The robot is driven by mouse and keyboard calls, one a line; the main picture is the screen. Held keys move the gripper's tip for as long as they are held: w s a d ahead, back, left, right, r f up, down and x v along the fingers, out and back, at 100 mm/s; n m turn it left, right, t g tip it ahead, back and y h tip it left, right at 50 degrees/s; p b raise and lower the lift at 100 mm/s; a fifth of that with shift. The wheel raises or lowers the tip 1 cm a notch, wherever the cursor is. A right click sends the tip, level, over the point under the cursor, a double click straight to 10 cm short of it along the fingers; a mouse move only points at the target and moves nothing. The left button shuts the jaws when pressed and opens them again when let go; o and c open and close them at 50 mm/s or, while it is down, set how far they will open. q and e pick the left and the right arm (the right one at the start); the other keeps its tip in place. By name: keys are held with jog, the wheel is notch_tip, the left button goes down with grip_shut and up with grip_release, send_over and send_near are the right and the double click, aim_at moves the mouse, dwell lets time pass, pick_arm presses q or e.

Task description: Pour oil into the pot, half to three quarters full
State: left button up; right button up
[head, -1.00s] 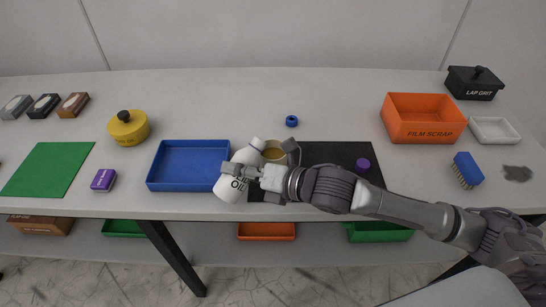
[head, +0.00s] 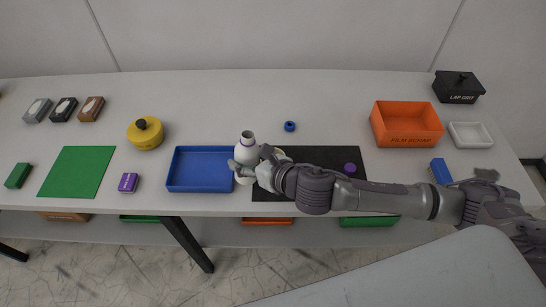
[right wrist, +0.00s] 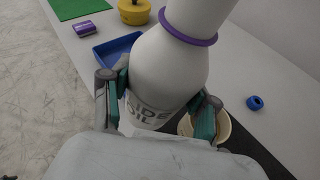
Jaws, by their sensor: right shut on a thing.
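The white oil bottle (head: 247,147) has a purple ring around its neck and an uncapped mouth. It stands nearly upright, in the grip of my right gripper (head: 250,164). In the right wrist view, the fingers (right wrist: 157,106) close around the bottle (right wrist: 165,70), whose label shows "IDE OIL". A cream, open pot (right wrist: 222,125) is just right of the bottle there. In the head view, the gripper hides most of the pot (head: 281,153), at the back left of the black mat (head: 325,156). The oil level inside is not visible. My left gripper is not in view.
A blue tray (head: 202,188) is left of the bottle. A purple cap (head: 349,168) lies on the mat and a blue ring (head: 290,127) behind it. A yellow lidded pot (head: 145,134) is at left, an orange bin (head: 407,137) at right.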

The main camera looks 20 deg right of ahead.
jog(key=shift+r+p, duration=0.6)
jog(key=shift+r, duration=0.35)
jog(key=shift+w+d+f+n+t+h, duration=0.1)
jog(key=shift+d+f+n+t+h, duration=0.2)
jog(key=shift+f+n, duration=0.25)
pick_arm(q)
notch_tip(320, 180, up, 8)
jog(key=p, duration=0.5)
jog(key=shift+p, duration=0.3)
pick_arm(e)
jog(key=s+a+r, duration=0.3)
jog(key=a+r, duration=0.1)
jog(key=a, duration=0.1)
jog(key=shift+a, duration=0.15)
